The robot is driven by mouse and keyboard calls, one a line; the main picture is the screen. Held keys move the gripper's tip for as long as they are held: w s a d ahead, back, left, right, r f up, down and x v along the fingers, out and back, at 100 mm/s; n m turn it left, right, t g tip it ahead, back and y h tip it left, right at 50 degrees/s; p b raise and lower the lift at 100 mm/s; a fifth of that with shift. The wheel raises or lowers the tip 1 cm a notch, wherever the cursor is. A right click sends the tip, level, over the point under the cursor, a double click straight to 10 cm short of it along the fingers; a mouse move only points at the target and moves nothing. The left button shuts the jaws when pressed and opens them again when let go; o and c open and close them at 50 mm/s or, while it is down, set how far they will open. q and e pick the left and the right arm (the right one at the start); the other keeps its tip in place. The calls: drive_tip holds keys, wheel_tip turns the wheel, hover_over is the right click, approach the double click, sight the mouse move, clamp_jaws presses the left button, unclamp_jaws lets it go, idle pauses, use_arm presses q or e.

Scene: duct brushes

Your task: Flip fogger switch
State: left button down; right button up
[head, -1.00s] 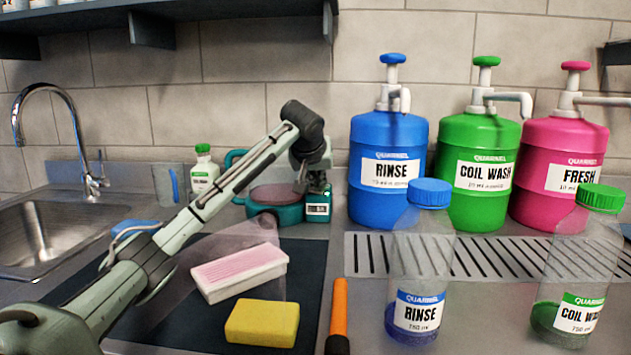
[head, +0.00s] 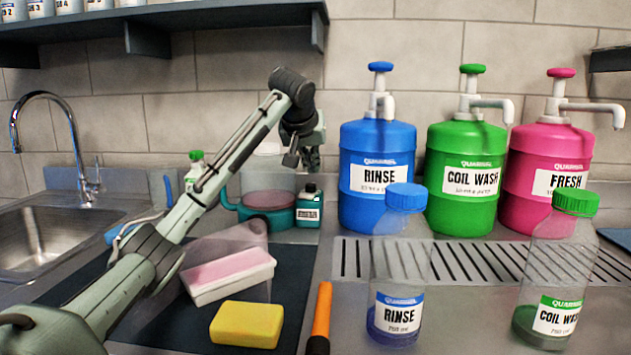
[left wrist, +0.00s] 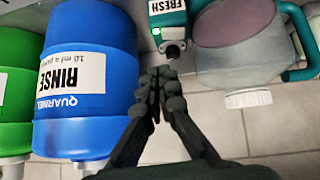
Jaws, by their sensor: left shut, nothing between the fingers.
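The fogger shows in the head view as a teal base (head: 268,222) with a clear tank of pinkish liquid and a teal handle at its left. At its right side is a small teal labelled box (head: 308,213) with a black top. In the left wrist view this box (left wrist: 170,17) reads FRESH, and a small green light (left wrist: 156,30) glows beside its dark top part.
Blue (head: 377,180), green (head: 466,185) and pink (head: 546,185) pump jugs stand to the right. Two clear bottles, a yellow sponge (head: 246,324), a pink-and-white brush block (head: 228,277) and an orange handle (head: 322,310) are in front. A shelf (head: 220,15) hangs above.

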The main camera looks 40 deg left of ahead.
use_arm(q)
drive_tip(key=v, duration=0.5)
drive_tip(key=shift+s+d+r, duration=0.1)
drive_tip(key=shift+d+r, duration=0.15)
drive_tip(key=shift+d, duration=0.15)
use_arm(e)
drive_tip(key=shift+w+a+r, duration=0.2)
drive_tip(key=shift+w+r, duration=0.1)
drive_tip(key=shift+r, duration=0.25)
drive_tip(key=shift+w, duration=0.1)
use_arm(q)
drive_tip(key=shift+a+r+m+g+y+b, duration=0.15)
drive_tip(key=shift+a+m+g+y+b, duration=0.1)
drive_tip(key=shift+a+y, duration=0.2)
drive_tip(key=shift+a+r+m+g+y+b, duration=0.15)
drive_tip(key=shift+a+m+g+y, duration=0.15)
drive_tip(key=shift+y, duration=0.25)
use_arm(e)
drive_tip(key=shift+w+a+r, duration=0.15)
drive_tip(key=shift+w+r, duration=0.25)
drive_tip(key=shift+r, duration=0.4)
